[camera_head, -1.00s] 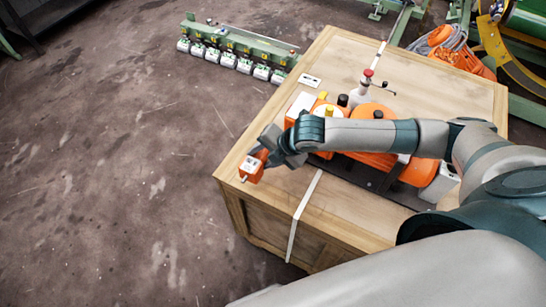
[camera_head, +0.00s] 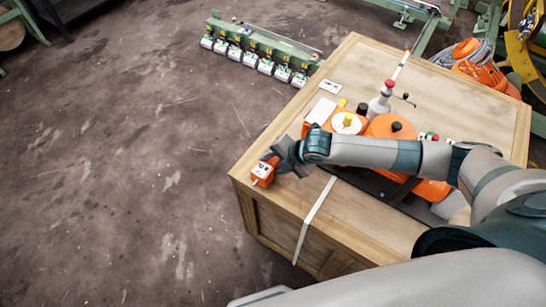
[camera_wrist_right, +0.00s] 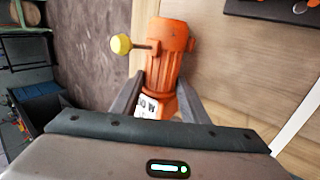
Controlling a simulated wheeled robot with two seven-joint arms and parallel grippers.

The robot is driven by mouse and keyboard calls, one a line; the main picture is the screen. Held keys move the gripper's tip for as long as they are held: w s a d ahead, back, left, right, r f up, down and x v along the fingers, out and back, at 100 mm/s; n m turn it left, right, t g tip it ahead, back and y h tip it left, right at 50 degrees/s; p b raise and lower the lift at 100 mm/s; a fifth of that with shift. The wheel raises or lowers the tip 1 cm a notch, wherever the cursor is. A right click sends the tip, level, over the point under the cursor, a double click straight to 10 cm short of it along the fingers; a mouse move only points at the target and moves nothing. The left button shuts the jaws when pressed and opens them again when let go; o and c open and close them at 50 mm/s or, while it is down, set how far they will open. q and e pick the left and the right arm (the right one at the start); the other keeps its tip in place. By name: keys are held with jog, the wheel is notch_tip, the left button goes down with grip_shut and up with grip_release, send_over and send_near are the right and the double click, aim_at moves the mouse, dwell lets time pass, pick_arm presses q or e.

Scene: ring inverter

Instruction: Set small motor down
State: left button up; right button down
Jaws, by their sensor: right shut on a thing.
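The small motor (camera_head: 263,173) is orange with a white label, at the near left corner of the wooden crate top (camera_head: 440,88). My right gripper (camera_head: 275,163) is shut on it. In the right wrist view the motor (camera_wrist_right: 168,58) sits between the two fingers (camera_wrist_right: 160,100), with its ribbed orange body pointing away and a yellow knob on a thin shaft at its left. Wood shows beside it; I cannot tell whether the motor touches the crate. My left gripper is not in view.
An orange machine with a round tank (camera_head: 390,128) stands on the crate behind my right forearm. A white strap (camera_head: 316,215) crosses the crate. A green rack (camera_head: 262,45) of several white-and-green units lies on the floor beyond.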

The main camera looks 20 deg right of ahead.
jog(key=shift+w+f, duration=0.1)
jog(key=shift+f, duration=0.2)
jog(key=shift+f, duration=0.1)
jog(key=c, duration=1.3)
grip_release()
jog(key=shift+f, duration=0.1)
jog(key=shift+c, duration=0.2)
jog(key=b+v, duration=0.1)
jog(key=v, duration=1.1)
jog(key=shift+b, duration=0.35)
